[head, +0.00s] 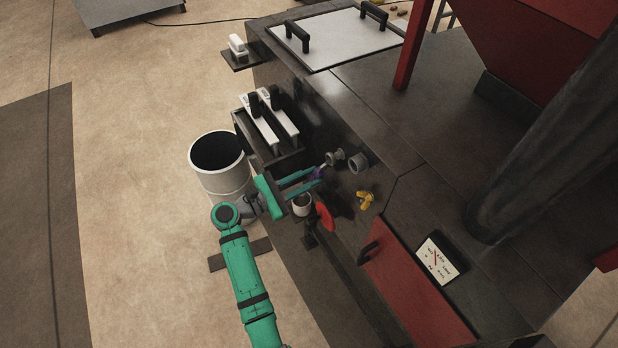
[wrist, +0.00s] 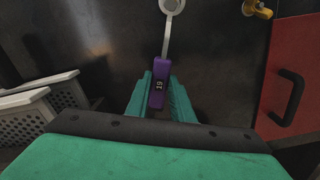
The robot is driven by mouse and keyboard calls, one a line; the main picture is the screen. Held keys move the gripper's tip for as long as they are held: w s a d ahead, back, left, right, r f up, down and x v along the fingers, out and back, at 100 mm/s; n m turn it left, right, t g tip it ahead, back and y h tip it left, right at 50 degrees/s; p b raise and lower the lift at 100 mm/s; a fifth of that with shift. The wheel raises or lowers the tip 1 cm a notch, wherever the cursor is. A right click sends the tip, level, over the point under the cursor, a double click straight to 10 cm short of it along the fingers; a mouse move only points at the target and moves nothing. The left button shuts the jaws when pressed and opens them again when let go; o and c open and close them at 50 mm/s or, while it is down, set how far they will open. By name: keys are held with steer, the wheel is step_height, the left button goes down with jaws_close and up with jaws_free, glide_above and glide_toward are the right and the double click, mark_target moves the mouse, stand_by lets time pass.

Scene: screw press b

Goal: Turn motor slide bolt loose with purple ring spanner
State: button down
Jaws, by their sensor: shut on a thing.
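My gripper (wrist: 160,82) is shut on the purple handle, with the ring pointing away from me. In the head view my gripper (head: 319,177) is at the side of the dark machine, with a bit of purple between the fingers. The ring end is close to a grey round fitting (head: 335,158) on the machine's side. I cannot tell whether it sits around a bolt head there.
A second grey fitting (head: 359,162) and a yellow wing knob (head: 366,200) are on the machine. A red round part (head: 325,216) and a pale cup (head: 302,206) are close below my gripper. A holder with white slotted pieces (head: 272,118) and a white drum (head: 222,177) stand nearby.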

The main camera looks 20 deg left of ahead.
steer(key=shift+x, duration=1.05)
stand_by(1.1)
steer(key=shift+s+d+f+n, duration=0.15)
steer(key=shift+s+d+n, duration=0.35)
steer(key=shift+d+n, duration=0.3)
steer(key=shift+s+d+f+n, duration=0.15)
steer(key=shift+s+d+n, duration=0.4)
steer(key=shift+n, duration=0.35)
steer(key=shift+s+d+r+n, duration=0.1)
steer(key=shift+s+d+n, duration=0.35)
steer(key=shift+d+n, duration=0.35)
steer(key=shift+s+d+r+n, duration=0.1)
steer(key=shift+s+d+n, duration=0.45)
steer(key=shift+n, duration=0.35)
steer(key=shift+s+d+r+n, duration=0.4)
steer(key=shift+d+n, duration=0.2)
steer(key=shift+n, duration=0.25)
steer(key=shift+s+d+r+n, duration=0.25)
steer(key=shift+s+d+n, duration=0.3)
steer(key=shift+n, duration=0.3)
